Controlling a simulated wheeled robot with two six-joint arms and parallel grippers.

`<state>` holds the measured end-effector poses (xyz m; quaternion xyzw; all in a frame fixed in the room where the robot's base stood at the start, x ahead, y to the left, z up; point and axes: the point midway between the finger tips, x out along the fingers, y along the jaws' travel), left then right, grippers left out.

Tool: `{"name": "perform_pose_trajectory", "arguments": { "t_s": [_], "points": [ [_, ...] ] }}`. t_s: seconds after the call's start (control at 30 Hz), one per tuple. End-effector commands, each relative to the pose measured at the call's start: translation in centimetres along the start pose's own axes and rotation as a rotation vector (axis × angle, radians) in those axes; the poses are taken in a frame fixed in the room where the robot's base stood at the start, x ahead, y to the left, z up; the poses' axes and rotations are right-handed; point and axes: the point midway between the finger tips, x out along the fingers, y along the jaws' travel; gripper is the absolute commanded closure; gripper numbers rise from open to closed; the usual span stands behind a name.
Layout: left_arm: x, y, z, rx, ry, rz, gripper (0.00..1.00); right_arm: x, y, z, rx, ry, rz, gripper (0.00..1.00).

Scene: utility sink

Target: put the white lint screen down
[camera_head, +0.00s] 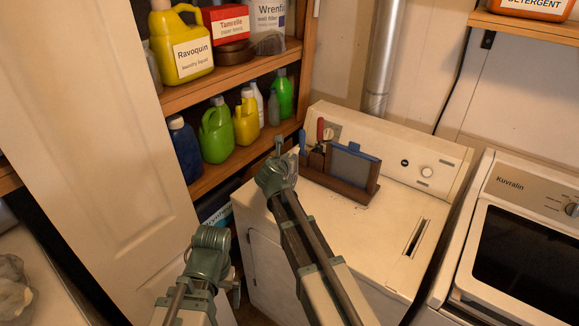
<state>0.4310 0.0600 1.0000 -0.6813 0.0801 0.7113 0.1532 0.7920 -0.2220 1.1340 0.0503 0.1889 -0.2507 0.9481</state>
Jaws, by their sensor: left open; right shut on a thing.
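My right gripper (280,148) is above the back left of the white dryer top, just left of the wooden rack. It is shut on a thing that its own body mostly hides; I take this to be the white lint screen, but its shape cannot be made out. A blue-framed grey screen (352,166) stands upright in the wooden rack (338,184). My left gripper (236,288) is open, low in front of the dryer's left side, with nothing visible in it.
The dryer top (375,232) is clear in front of the rack, with a dark slot (417,237) at its right. A red-handled tool (320,130) and a blue-handled tool (303,142) stand at the rack's left. Bottle shelves (235,165) are left; a second machine (520,240) is right.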

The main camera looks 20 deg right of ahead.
Motion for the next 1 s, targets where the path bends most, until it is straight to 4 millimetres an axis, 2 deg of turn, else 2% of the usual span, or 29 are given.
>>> {"name": "perform_pose_trajectory", "arguments": {
  "t_s": [0.03,0.1,0.43,0.8,0.83,1.0],
  "points": [
    [1.5,0.1,-0.1,0.0,0.0,0.0,0.0,0.5,0.0,-1.4,0.0,0.0,0.0,1.0],
    [2.1,0.2,-0.1,-0.001,0.0,0.0,0.0,0.8,0.0,-1.9,0.0,0.0,0.0,1.0],
    [2.0,0.2,-0.1,-0.001,0.0,0.0,0.0,0.7,0.0,-1.9,0.0,0.0,0.0,1.0],
    [3.1,0.3,-0.2,-0.001,0.0,0.0,0.0,1.2,0.0,-2.9,0.0,0.0,0.0,1.0],
    [3.1,0.3,-0.2,-0.001,0.0,0.0,0.0,1.1,0.0,-2.9,0.0,0.0,0.0,0.81],
    [3.0,0.3,-0.2,-0.001,0.0,0.0,0.0,1.1,0.0,-2.8,0.0,0.0,0.0,0.53]
  ]
}}
